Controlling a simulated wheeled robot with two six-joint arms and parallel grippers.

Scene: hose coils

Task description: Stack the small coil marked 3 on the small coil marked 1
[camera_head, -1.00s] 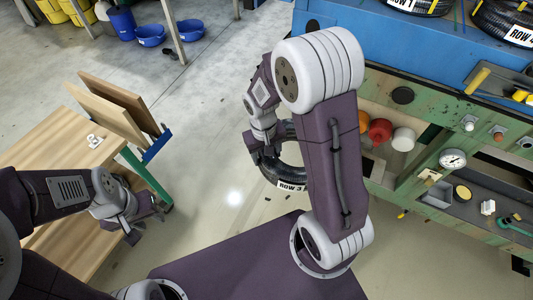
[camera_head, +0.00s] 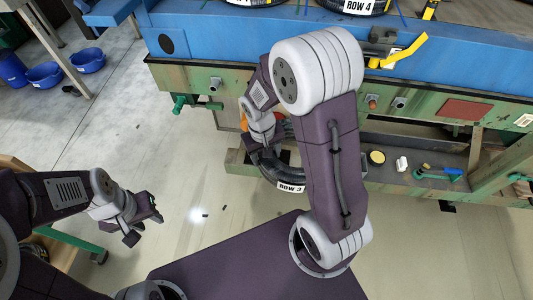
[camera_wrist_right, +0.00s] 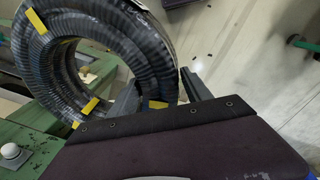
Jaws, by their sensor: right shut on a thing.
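The small coil marked ROW 3 (camera_head: 268,171) is black and hangs from my right gripper (camera_head: 262,148), held in front of the green bench. In the right wrist view the ribbed coil (camera_wrist_right: 150,50), with yellow bands, sits between the right fingers (camera_wrist_right: 160,92), which are shut on its rim. A coil (camera_head: 262,3) at the top edge of the head view is cut off with its label; the earlier frame shows the left coil there marked ROW 1. My left gripper (camera_head: 141,220) is empty, its fingers apart, over the floor at left.
A coil marked ROW 4 (camera_head: 382,8) lies on the blue bench top (camera_head: 215,35), right of the cut-off coil. A yellow-handled tool (camera_head: 404,52) lies near the bench edge. The green bench front (camera_head: 440,100) has knobs and an open shelf.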

